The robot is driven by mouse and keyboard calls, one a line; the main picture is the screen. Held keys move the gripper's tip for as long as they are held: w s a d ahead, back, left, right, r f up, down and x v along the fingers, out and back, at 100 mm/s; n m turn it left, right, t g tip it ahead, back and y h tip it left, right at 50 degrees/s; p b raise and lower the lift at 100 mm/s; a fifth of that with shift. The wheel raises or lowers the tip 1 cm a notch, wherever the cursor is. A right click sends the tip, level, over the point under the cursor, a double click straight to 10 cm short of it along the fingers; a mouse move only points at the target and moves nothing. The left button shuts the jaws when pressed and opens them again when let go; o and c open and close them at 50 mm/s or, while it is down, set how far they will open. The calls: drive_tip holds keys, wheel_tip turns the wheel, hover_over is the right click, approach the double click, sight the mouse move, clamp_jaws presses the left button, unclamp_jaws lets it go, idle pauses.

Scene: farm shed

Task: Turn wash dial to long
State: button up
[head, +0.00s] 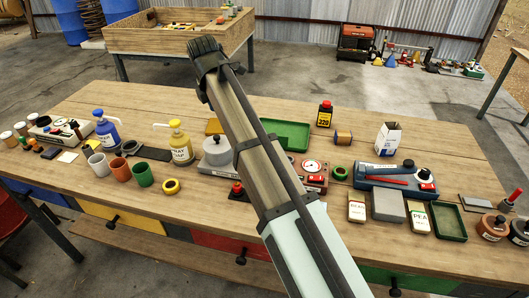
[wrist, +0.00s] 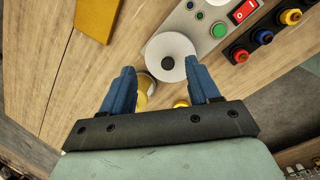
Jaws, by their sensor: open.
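My gripper (head: 205,47) is raised high at the end of my arm in the head view, with the far workbench behind it. In the wrist view my gripper (wrist: 159,67) is open, with two blue fingers apart and nothing held. No lettering is readable, so I cannot tell which part is the wash dial.
The near bench (head: 265,105) is crowded with pump bottles, cups and a blue device (head: 375,178). A gauge box (head: 313,168) stands beside my arm. The wrist view shows a yellow block (wrist: 97,17) and several coloured knobs (wrist: 264,37). Bare wood lies left of the fingers.

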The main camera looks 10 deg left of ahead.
drive_tip(key=w+d+f+m+g+y, duration=0.1)
drive_tip(key=d+m+y, duration=0.1)
drive_tip(key=d+m, duration=0.55)
drive_tip(key=d+f+m+g+y, duration=0.2)
drive_tip(key=d+m, duration=0.2)
drive_tip(key=d, duration=0.7)
drive_tip(key=x, duration=1.3)
drive_tip(key=shift+w+f, duration=0.15)
drive_tip(key=shift+w, duration=0.2)
drive_tip(key=c, duration=1)
